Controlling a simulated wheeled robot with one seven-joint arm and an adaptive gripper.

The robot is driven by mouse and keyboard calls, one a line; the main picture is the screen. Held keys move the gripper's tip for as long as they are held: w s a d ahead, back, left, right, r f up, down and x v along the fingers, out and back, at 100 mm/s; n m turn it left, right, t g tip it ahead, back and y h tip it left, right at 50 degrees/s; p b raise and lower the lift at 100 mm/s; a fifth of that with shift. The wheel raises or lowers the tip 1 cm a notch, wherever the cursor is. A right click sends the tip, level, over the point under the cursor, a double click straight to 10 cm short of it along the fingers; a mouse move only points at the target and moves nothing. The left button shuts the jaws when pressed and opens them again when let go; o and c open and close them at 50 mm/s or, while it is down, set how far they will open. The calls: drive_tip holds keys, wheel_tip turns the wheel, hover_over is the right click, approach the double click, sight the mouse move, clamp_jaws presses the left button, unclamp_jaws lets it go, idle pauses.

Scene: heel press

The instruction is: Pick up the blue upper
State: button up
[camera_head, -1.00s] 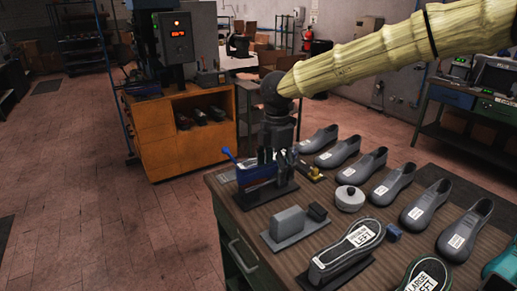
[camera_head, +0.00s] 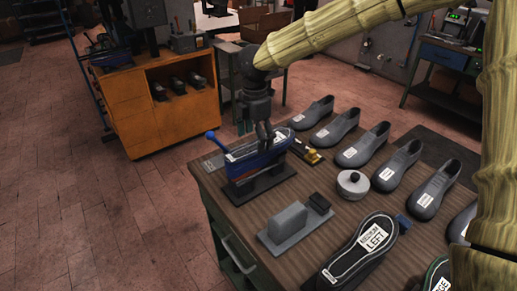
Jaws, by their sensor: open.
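A blue shoe-shaped piece (camera_head: 256,162), which looks like the blue upper, sits on a dark stand at the table's far left corner. A pale surface shows along its top, and a blue lever with a ball end rises at its left. My gripper (camera_head: 262,137) points down at the piece's far upper side, its fingers open. The fingers overlap the piece's top edge in the picture; I cannot tell whether they touch it.
An orange cabinet (camera_head: 130,115) stands behind left.

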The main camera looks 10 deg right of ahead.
sight(254, 147)
drive_tip(key=shift+w+f, duration=0.95)
drive_tip(key=shift+f, duration=0.3)
drive_tip(key=f, duration=0.1)
drive_tip(key=f+p, duration=0.1)
drive_tip(key=f, duration=0.1)
drive_tip(key=f+p, duration=0.1)
drive_tip(key=shift+s+a+f, duration=0.1)
drive_tip(key=shift+s+f, duration=0.05)
drive_tip(key=shift+s, duration=0.25)
drive_tip(key=shift+w+f, duration=0.15)
drive_tip(key=shift+f, duration=0.05)
drive_tip(key=shift+s+r, duration=0.2)
drive_tip(key=shift+s, duration=0.05)
drive_tip(key=shift+c, duration=1.1)
drive_tip(key=shift+f, duration=0.1)
drive_tip(key=c, duration=0.7)
drive_tip(key=shift+c, duration=1.3)
